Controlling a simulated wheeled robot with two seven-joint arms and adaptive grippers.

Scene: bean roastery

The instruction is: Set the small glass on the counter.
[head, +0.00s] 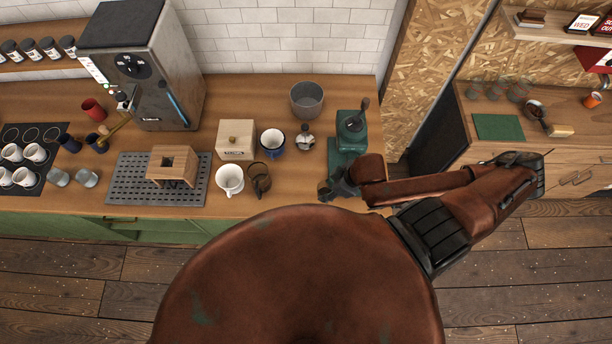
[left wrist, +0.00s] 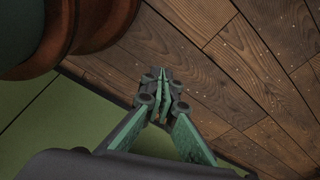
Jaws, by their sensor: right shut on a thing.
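My right gripper (head: 330,190) is at the counter's front edge in the head view, just in front of the green grinder. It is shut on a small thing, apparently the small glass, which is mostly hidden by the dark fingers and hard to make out. Two small greyish glasses (head: 88,178) stand at the left on the wooden counter (head: 230,98). My left gripper (left wrist: 161,85) shows in the left wrist view with its fingers together and nothing between them, over the floor by a green cabinet front. It is not visible in the head view.
Near the right gripper stand the green grinder (head: 350,138), a dark pitcher (head: 260,178), a white cup (head: 229,180) and a blue-rimmed mug (head: 272,142). A grey bucket (head: 306,99) is behind. A drip tray (head: 135,178) lies left. Some bare wood shows right of the dark pitcher.

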